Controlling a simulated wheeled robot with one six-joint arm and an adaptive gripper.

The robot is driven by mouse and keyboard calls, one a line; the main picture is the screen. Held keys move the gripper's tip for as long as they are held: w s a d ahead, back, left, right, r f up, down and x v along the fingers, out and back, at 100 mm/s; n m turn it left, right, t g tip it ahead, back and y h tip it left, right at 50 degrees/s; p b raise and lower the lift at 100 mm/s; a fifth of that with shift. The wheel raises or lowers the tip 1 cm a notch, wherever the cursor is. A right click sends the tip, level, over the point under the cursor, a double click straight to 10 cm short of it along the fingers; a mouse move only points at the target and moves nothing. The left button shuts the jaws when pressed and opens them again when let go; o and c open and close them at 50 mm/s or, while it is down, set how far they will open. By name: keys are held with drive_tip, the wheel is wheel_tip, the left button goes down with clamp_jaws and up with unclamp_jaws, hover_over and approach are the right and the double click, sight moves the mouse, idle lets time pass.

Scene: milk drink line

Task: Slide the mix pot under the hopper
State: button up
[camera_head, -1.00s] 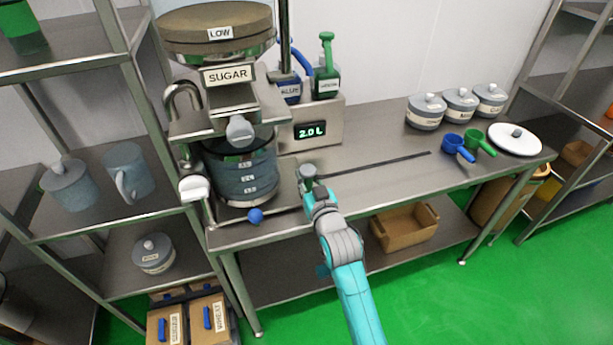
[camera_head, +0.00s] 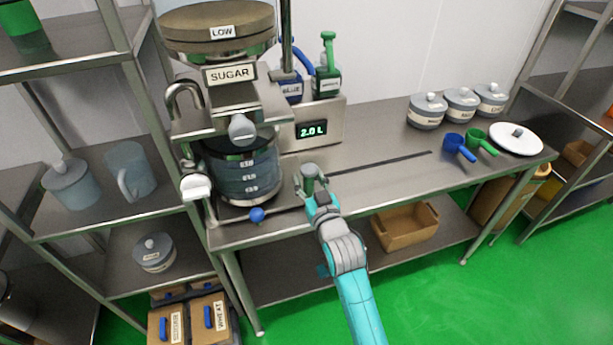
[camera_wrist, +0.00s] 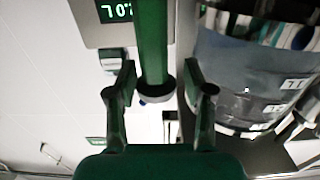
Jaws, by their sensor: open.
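The mix pot (camera_head: 236,180) is a dark grey-blue cylinder with white level marks. It stands on the bench's left end below the hopper (camera_head: 218,45) labelled SUGAR; its top is partly hidden by the hopper's outlet. In the wrist view the pot (camera_wrist: 245,75) is at the right, outside the fingers. My gripper (camera_wrist: 160,95) is open to the right of the pot in the head view. A green upright post (camera_wrist: 152,45) with a pale end shows between its fingers; I cannot tell whether they touch it or what it joins.
A blue knob (camera_head: 257,215) is at the bench's front edge. A dark slot (camera_head: 385,162) runs right along the bench. Lidded jars (camera_head: 427,112), scoops (camera_head: 460,147) and a white lid (camera_head: 515,139) sit at the right.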

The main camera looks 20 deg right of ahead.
drive_tip(key=s, duration=1)
drive_tip(key=shift+s, duration=0.15)
drive_tip(key=s+f, duration=0.7)
drive_tip(key=s, duration=0.4)
drive_tip(key=s+g, duration=0.3)
drive_tip(key=s, duration=2.7)
drive_tip(key=shift+s, duration=0.3)
